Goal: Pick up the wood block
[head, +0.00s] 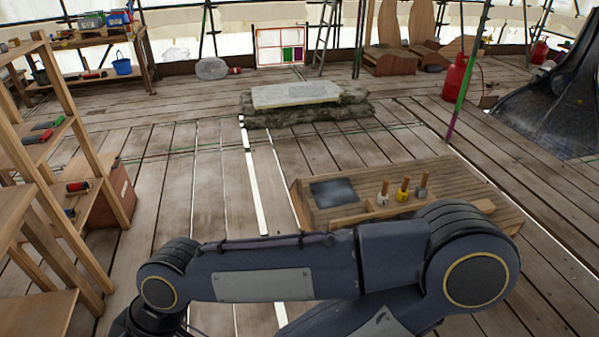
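A low wooden bench (450,175) stands in front of me, right of the middle. A pale piece of wood (484,206) shows at its near right side, partly hidden behind my arm; it may be the wood block, but I cannot tell for sure. A long wooden strip (350,219) lies along the bench's near side, also partly covered by my arm. My dark blue arm crosses the foreground, and its far end drops out of the picture at the lower left. No gripper fingers show clearly, and neither gripper is seen touching anything on the bench.
Three small wooden-handled tools (402,190) stand upright on the bench beside a dark plate (333,192). A wooden shelf (70,165) with tools stands close on the left. A stone slab (295,95) lies farther back. The plank floor between is mostly clear.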

